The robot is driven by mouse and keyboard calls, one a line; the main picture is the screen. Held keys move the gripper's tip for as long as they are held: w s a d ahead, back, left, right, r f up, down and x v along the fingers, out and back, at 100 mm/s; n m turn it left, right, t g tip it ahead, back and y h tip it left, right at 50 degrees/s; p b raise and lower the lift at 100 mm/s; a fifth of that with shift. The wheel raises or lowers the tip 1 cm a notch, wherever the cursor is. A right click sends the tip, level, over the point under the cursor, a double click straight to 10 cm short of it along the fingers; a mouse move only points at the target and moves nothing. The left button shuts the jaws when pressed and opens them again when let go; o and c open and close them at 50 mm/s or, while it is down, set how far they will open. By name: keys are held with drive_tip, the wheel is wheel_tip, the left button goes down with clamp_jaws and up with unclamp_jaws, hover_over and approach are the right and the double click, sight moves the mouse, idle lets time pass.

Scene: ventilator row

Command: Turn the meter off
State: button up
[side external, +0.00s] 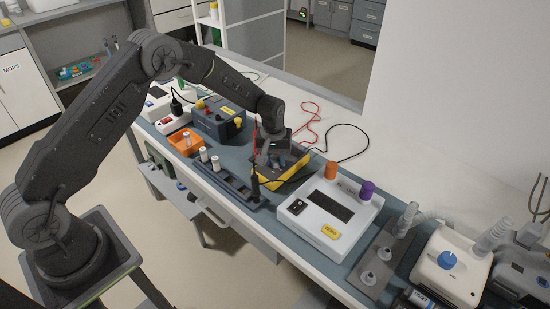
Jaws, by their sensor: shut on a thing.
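The meter (272,185) is a yellow-edged unit lying flat on the bench near the middle of the side external view. Red and black leads lie around it. My gripper (271,160) is pointed down over the meter's upper part, with its fingers shut at the meter's face on what appears to be its dial. The gripper covers that spot, so the dial and its setting cannot be seen.
A white box with a dark panel (330,212) stands close to the right of the meter. A dark rack with white-capped vials (230,182), an orange tray (186,141) and a blue-grey box with yellow knobs (218,118) stand to the left. A wall borders the bench behind.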

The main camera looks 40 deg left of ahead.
sight(273, 160)
drive_tip(key=o, duration=0.9)
drive_tip(key=shift+o, duration=0.2)
wheel_tip(273, 160, up, 14)
drive_tip(key=shift+s+a, duration=0.2)
drive_tip(key=shift+a, duration=0.05)
